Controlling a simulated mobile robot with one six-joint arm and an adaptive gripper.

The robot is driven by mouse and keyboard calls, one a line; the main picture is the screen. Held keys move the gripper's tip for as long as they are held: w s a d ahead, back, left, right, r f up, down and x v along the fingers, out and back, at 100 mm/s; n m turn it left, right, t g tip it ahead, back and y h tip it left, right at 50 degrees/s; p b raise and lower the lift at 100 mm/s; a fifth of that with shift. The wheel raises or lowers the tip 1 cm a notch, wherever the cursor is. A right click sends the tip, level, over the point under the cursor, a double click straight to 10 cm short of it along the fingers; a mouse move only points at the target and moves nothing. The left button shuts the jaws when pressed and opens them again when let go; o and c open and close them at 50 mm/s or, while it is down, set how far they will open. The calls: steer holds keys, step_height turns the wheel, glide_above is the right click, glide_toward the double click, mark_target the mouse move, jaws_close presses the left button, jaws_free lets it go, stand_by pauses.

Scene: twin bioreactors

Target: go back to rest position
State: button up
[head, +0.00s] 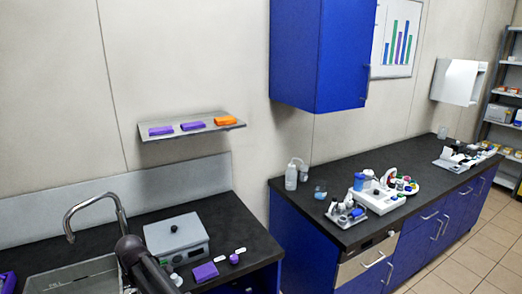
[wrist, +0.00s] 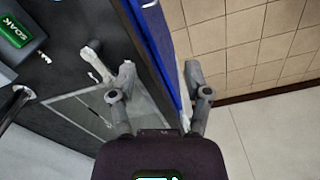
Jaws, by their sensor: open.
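My gripper (wrist: 160,82) shows in the wrist view with its two grey fingers spread apart and nothing between them. It hangs over the front edge of the dark counter, with the blue cabinet front (wrist: 163,45) and floor below. In the head view my dark arm stands in front of the sink counter and hides part of it. My fingers are hard to make out there.
The sink (head: 75,275), tap (head: 95,202) and grey lidded box (head: 176,238) are close to my arm. Purple items (head: 205,272) lie near the counter edge. A shelf (head: 190,127) holds coloured blocks. Tiled floor (wrist: 250,45) is clear in the wrist view.

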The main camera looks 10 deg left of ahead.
steer(key=w+d+f+m+b, duration=0.1)
steer(key=w+d+m, duration=0.25)
steer(key=d, duration=0.75)
steer(key=w+d+f+m+b, duration=0.1)
steer(key=w+d+m, duration=0.25)
steer(key=d, duration=0.75)
steer(key=w+d+f+m+b, duration=0.1)
steer(key=w+d+f+m, duration=0.2)
steer(key=d, duration=0.8)
steer(key=s+d+m+b, duration=0.1)
steer(key=d+m, duration=0.3)
steer(key=d, duration=0.5)
steer(key=s+d+f+m+b, duration=0.1)
steer(key=s+d+m, duration=0.2)
steer(key=d, duration=0.7)
steer(key=s+d+m+b, duration=0.1)
steer(key=s+d+m, duration=0.1)
steer(key=d+m, duration=0.3)
steer(key=d, duration=0.4)
steer(key=shift+s+d+f, duration=0.25)
steer(key=shift+s+f, duration=0.1)
steer(key=shift+s, duration=0.05)
